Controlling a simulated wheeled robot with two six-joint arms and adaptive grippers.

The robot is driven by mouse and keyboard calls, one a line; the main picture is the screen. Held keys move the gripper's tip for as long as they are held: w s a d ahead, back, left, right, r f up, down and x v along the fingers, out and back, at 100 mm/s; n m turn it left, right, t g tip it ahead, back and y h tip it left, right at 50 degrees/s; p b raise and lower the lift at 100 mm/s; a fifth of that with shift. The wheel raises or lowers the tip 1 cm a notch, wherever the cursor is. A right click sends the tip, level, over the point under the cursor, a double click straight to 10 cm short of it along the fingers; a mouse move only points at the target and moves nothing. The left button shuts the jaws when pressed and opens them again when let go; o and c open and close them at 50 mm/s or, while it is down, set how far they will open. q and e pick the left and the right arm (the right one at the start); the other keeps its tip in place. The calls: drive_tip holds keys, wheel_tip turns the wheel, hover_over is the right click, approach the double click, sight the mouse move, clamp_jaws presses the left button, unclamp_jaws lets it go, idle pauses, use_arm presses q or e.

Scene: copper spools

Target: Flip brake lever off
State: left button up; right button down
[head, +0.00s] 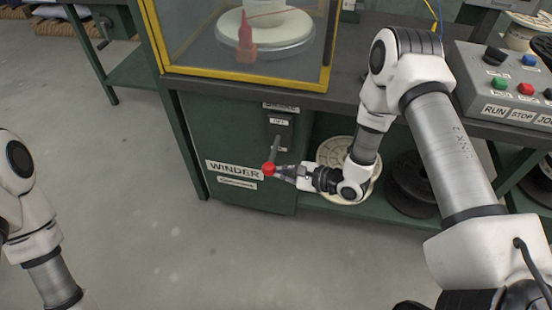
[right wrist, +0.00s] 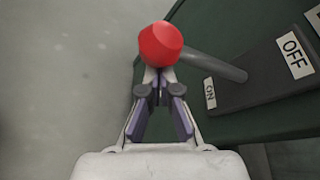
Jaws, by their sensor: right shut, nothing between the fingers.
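The brake lever has a red knob (head: 268,169) on a grey rod (right wrist: 215,65). It sits on a dark switch plate (head: 280,130) on the front of the green winder cabinet. In the right wrist view the plate carries an OFF label (right wrist: 294,54) and an ON label (right wrist: 210,93). The rod points out from the plate, with the red knob (right wrist: 160,44) right at my fingertips. My right gripper (head: 284,171) is shut, its tips close to or touching the knob. I cannot tell whether they touch. My left gripper is out of view; only my left arm shows.
A yellow-framed glass enclosure (head: 240,80) stands on top of the cabinet. A control box (head: 510,90) with coloured buttons is at the right. Spools (head: 410,185) lie on the shelf under the bench. The floor in front is clear.

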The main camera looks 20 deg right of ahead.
drive_tip(key=r+p, duration=0.1)
drive_tip(key=r, duration=0.1)
drive_tip(key=r+p, duration=0.1)
drive_tip(key=r, duration=0.1)
drive_tip(key=shift+s+a+r+p, duration=0.1)
drive_tip(key=shift+s+r+p, duration=0.1)
drive_tip(key=shift+p, duration=0.2)
use_arm(q)
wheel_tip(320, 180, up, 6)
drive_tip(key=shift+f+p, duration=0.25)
drive_tip(key=shift+p, duration=0.55)
use_arm(e)
drive_tip(key=shift+w+r, duration=0.3)
drive_tip(key=shift+r, duration=0.5)
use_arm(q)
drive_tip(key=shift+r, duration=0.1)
use_arm(e)
drive_tip(key=shift+w+d+r, duration=0.1)
drive_tip(key=shift+d+r, duration=0.1)
approach(272, 162)
drive_tip(key=d, duration=0.3)
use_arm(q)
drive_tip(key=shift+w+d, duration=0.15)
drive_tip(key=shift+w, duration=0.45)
use_arm(e)
drive_tip(key=shift+f, duration=0.3)
